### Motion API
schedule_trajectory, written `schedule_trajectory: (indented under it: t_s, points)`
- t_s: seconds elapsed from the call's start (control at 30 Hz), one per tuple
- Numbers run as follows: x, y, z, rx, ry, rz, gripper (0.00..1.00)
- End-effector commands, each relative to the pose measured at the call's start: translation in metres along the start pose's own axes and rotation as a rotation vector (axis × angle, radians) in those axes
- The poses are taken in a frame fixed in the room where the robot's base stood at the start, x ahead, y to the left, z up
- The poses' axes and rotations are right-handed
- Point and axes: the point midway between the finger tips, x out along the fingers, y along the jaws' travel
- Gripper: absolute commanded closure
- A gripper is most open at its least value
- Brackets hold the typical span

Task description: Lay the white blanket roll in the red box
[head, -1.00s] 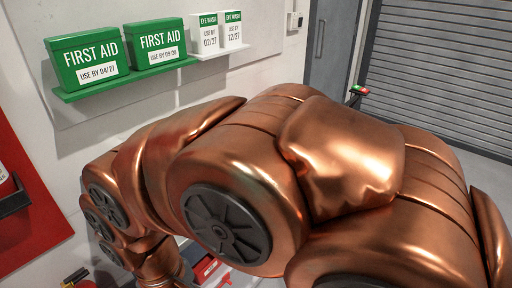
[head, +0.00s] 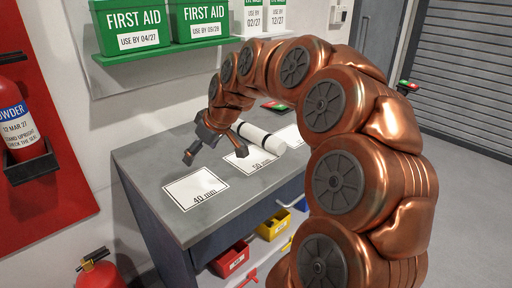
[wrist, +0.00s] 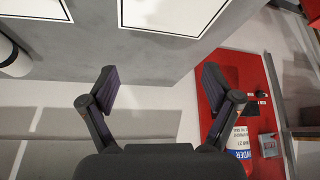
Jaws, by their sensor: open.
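A white roll (head: 262,137) with dark bands lies on the grey bench top, close to the 50 mm card, in the head view. One end of it shows at the left edge of the wrist view (wrist: 14,60). My gripper (head: 215,155) is open and empty above the bench, to the left of the roll and apart from it. Its spread fingers (wrist: 158,75) show nothing between them in the wrist view. A red box (head: 230,262) with a white label sits low under the bench top; its inside is mostly hidden.
A yellow bin (head: 274,225) and a blue bin stand beside the red box. A 40 mm card (head: 196,189) lies on the bench. Green first aid boxes (head: 130,24) stand on a wall shelf above. Fire extinguishers (head: 20,120) are at the left.

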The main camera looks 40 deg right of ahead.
Motion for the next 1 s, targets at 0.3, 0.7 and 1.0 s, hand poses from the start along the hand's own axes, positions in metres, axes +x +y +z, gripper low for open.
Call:
schedule_trajectory:
  t_s: [0.3, 0.7, 1.0]
  points:
    - [0.010, 0.204, 0.032, 0.019, 0.182, 0.250, 0.11]
    - [0.013, 0.265, 0.053, 0.022, 0.205, 0.342, 0.11]
    - [0.034, 0.270, 0.051, 0.023, 0.204, 0.339, 0.11]
